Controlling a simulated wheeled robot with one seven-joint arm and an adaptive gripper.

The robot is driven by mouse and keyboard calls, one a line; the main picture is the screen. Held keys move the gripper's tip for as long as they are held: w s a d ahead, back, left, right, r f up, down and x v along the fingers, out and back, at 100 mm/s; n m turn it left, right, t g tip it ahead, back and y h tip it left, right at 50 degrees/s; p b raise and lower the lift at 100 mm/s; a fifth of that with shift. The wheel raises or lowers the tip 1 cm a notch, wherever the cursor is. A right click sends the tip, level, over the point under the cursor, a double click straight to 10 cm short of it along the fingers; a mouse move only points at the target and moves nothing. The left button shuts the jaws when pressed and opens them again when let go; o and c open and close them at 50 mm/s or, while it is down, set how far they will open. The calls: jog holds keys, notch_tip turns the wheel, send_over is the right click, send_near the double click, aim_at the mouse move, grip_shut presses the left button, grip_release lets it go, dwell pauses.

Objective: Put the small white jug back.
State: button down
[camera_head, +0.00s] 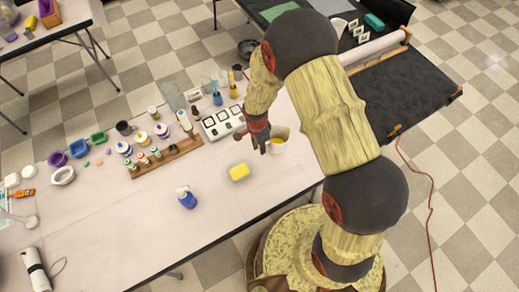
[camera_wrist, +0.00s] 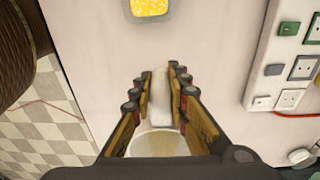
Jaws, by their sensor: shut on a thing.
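The small white jug (camera_head: 279,147) is near the right end of the long pale table, with something yellow showing inside it. In the wrist view its round body (camera_wrist: 158,145) shows low between my fingers, with a pale upright strip, likely its handle, between the fingertips. My gripper (camera_head: 262,140) is shut on the jug; its two fingers (camera_wrist: 162,85) stand either side of that strip. My gripper hides part of the jug. I cannot tell whether its base touches the table.
A white panel with square inserts (camera_head: 222,122) lies behind. A wooden rack (camera_head: 166,158) holds several small bottles. The table's front middle is mostly clear.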

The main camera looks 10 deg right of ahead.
jog(key=shift+w+f, duration=0.45)
jog(key=shift+f, duration=0.1)
jog(key=shift+w+f, duration=0.2)
jog(key=shift+f, duration=1.4)
jog(key=shift+f+b, duration=0.2)
jog(key=shift+b, duration=0.1)
jog(key=c, duration=1.7)
grip_release()
jog(key=shift+r, duration=0.1)
